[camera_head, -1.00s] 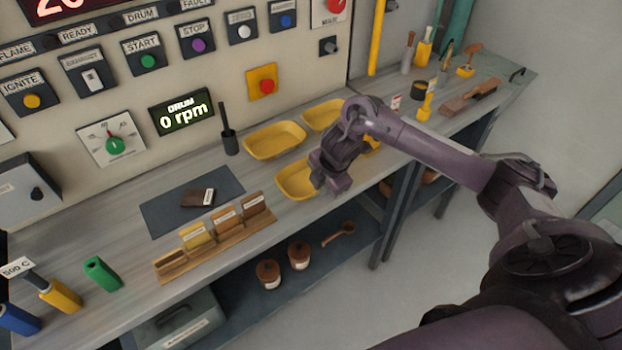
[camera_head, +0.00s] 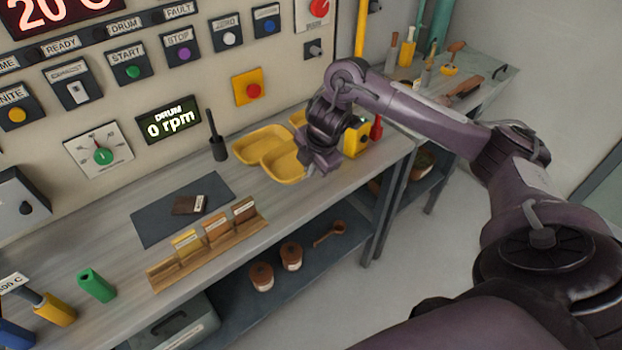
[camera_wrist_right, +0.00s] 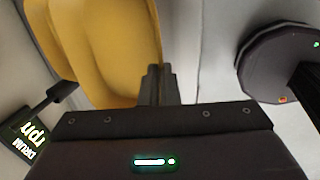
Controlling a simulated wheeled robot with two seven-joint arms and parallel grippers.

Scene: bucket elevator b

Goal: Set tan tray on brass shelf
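A yellow tray (camera_head: 285,161) with a shallow dished shape is at my right gripper (camera_head: 320,166), and it overlaps a second yellow tray (camera_head: 255,143) behind it. My right gripper looks shut on the near tray's right rim and seems to hold it just above the bench. In the right wrist view the fingers (camera_wrist_right: 160,86) are close together against the yellow tray wall (camera_wrist_right: 122,45). A third yellow tray (camera_head: 298,117) is partly hidden behind my right arm. No tray looks clearly tan. I cannot pick out a brass shelf. My left gripper is not in view.
A wooden rack with cards (camera_head: 207,245), a dark mat (camera_head: 160,220) and a black-handled tool (camera_head: 217,146) are on the grey bench (camera_head: 110,245). A yellow block (camera_head: 356,138) stands right of the gripper. A lower shelf (camera_head: 235,300) holds jars. The panel wall rises behind.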

